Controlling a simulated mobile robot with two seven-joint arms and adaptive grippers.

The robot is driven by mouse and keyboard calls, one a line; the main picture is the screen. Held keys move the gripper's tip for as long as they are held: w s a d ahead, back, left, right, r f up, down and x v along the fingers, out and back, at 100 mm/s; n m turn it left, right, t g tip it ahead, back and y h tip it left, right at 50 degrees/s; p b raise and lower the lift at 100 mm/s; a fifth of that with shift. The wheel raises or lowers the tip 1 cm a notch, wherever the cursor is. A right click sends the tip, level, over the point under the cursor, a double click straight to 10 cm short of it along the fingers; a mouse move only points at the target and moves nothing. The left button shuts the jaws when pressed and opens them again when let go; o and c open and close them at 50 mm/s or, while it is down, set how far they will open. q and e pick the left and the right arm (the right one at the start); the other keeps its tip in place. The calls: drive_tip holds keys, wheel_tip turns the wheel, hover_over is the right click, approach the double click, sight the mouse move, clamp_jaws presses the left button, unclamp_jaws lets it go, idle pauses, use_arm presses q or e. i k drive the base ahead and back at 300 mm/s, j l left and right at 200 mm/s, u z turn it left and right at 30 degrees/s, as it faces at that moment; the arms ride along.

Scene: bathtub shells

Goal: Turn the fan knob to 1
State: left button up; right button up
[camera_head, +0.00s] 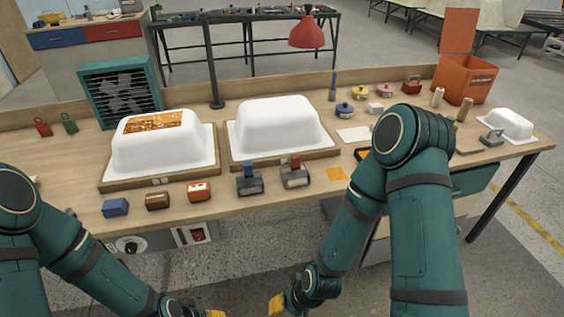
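A teal box fan (121,92) stands at the back left of the workbench. A dark round knob (130,245) sits on a light control panel under the bench's front edge at the left; its pointer and marks are too small to read. My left gripper (214,313) is low at the bottom edge, below and right of the knob, mostly cut off. My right gripper (277,305) is low at bottom centre, farther right of the knob. Both are apart from the knob, and neither finger opening can be made out.
A red switch (198,234) is right of the knob. Two white tub shells (165,150) (279,122) rest on wooden boards on the bench (225,200). Several small blocks and tools line its front edge. An orange bin (465,80) stands at the back right.

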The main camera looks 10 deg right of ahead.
sight(132, 248)
drive_tip(key=u, duration=0.95)
